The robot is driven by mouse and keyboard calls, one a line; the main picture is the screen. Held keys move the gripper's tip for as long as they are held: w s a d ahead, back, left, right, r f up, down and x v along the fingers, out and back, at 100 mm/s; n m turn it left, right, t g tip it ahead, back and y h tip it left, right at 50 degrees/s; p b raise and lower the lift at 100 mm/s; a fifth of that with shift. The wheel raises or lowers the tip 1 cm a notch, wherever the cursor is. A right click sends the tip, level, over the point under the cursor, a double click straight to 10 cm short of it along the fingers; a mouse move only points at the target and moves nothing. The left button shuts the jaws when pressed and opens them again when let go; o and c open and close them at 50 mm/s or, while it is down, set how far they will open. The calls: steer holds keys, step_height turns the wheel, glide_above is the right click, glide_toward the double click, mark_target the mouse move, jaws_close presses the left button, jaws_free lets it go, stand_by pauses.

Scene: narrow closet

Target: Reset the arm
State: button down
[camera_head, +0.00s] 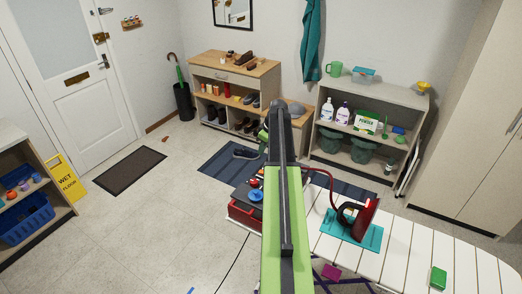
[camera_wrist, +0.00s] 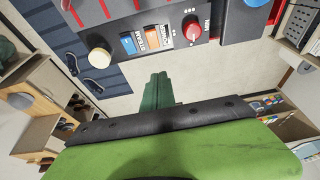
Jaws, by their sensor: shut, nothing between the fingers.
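My arm runs up the middle of the head view as a green link with a dark bar, raised in front of the scene. My gripper (camera_wrist: 158,82) shows in the wrist view as dark green fingers, shut and empty. A control panel with a red knob (camera_wrist: 192,28), a cream knob (camera_wrist: 99,61) and a blue switch (camera_wrist: 128,44) is at the top of that view, apart from the fingertips. In the head view the arm hides most of the gripper.
A white slatted board (camera_head: 400,262) at right bears a red iron (camera_head: 364,218) on a teal mat (camera_head: 338,236) and a green block (camera_head: 439,278). A red box (camera_head: 240,213) stands left of my arm. Shelves (camera_head: 373,93) line the back. Floor (camera_head: 175,215) at left is mostly clear.

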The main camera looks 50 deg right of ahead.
step_height(320, 180, up, 3)
steer(key=shift+r+p, duration=0.1)
steer(key=shift+p, duration=0.65)
